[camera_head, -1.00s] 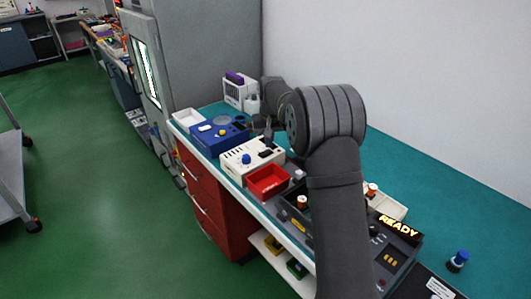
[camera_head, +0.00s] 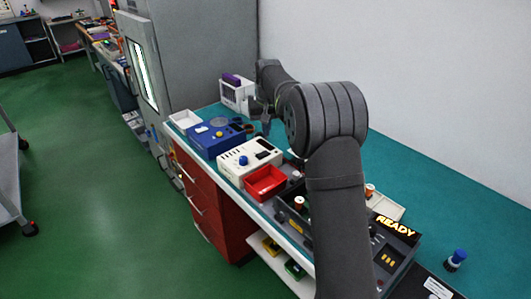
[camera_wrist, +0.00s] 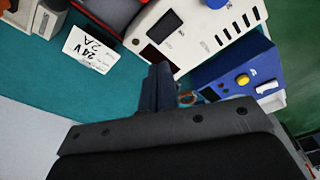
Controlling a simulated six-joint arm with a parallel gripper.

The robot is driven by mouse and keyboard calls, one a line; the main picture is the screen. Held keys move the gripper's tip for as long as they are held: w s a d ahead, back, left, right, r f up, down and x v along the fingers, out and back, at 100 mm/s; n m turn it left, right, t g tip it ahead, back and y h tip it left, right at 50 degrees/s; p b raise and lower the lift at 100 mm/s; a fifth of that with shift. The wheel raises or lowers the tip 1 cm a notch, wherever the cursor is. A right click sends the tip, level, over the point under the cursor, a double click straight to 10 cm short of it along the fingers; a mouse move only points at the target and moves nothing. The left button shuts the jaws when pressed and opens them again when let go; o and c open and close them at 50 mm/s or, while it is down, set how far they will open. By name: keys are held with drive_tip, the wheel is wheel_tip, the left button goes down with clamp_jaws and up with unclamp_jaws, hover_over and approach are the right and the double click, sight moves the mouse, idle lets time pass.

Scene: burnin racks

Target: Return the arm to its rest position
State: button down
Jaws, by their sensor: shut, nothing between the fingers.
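My arm reaches up from the bottom of the head view and bends over the workbench (camera_head: 440,190). My gripper (camera_head: 266,128) points down above the bench, behind the white box with a blue knob (camera_head: 247,162) and close to the blue box with a yellow button (camera_head: 216,134). In the wrist view my gripper (camera_wrist: 160,75) is shut, with its dark fingers together and nothing held. The white box (camera_wrist: 195,35) and the blue box (camera_wrist: 245,70) lie beyond the fingertips there. My forearm hides part of the bench.
A red bin (camera_head: 265,182) and a black unit with a lit READY sign (camera_head: 395,226) stand along the front. A white tray (camera_head: 184,120) and a white device (camera_head: 237,94) stand at the far end. A "24V 2A" card (camera_wrist: 90,48) lies on the bench. The back right is mostly clear.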

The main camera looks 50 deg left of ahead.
sight(266, 151)
drive_tip(key=shift+f, duration=3.55)
drive_tip(key=shift+r, duration=0.1)
drive_tip(key=shift+r, duration=0.1)
wheel_tip(266, 151, up, 6)
drive_tip(key=shift+r, duration=0.2)
drive_tip(key=shift+d+f, duration=0.1)
drive_tip(key=shift+f, duration=0.3)
wheel_tip(266, 151, down, 5)
drive_tip(key=shift+f, duration=0.2)
wheel_tip(266, 151, up, 8)
drive_tip(key=s+d+r+m+t, duration=0.4)
drive_tip(key=s+r+m, duration=0.3)
drive_tip(key=s+r, duration=0.4)
drive_tip(key=shift+s+d+y, duration=0.3)
drive_tip(key=shift+s, duration=0.55)
